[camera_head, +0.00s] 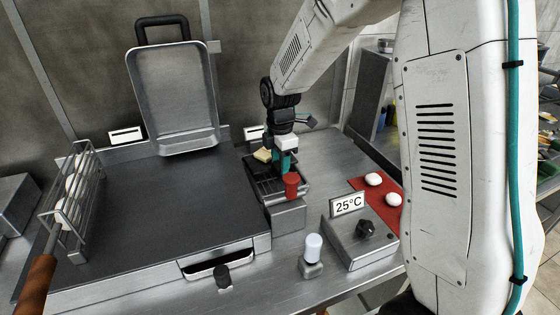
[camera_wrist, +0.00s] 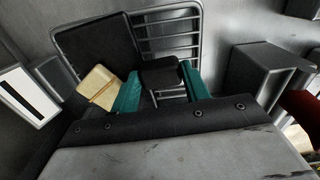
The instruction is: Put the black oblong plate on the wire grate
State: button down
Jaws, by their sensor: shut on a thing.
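My gripper (camera_wrist: 162,88), with teal fingers, points down over the wire grate. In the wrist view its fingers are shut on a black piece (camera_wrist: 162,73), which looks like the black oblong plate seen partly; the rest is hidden. The wire grate (camera_wrist: 167,17) has a grey rounded frame and parallel bars. A larger dark panel (camera_wrist: 95,48) fills the left part of that frame; I cannot tell whether it joins the held piece. In the head view my gripper (camera_head: 284,162) is low over the grate (camera_head: 263,189). Contact with the bars is unclear.
A pale yellow block (camera_wrist: 98,86) sits beside the left finger. A red cylinder (camera_head: 291,186) stands at the grate's front. The griddle (camera_head: 150,205) lies left, with an upright metal tray (camera_head: 175,95) behind.

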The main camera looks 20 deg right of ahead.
aim_at(279, 162)
jog(key=shift+f, duration=0.45)
jog(key=c, duration=0.9)
grip_release()
jog(key=shift+c, duration=0.2)
jog(key=shift+s, duration=0.15)
jog(key=shift+r, duration=0.2)
jog(key=shift+w+r, duration=0.2)
jog(key=shift+r, duration=0.85)
jog(key=shift+w+r, duration=0.25)
jog(key=shift+r, duration=0.85)
jog(key=shift+w+r, duration=0.2)
jog(key=shift+r, duration=0.85)
jog(key=o, duration=0.5)
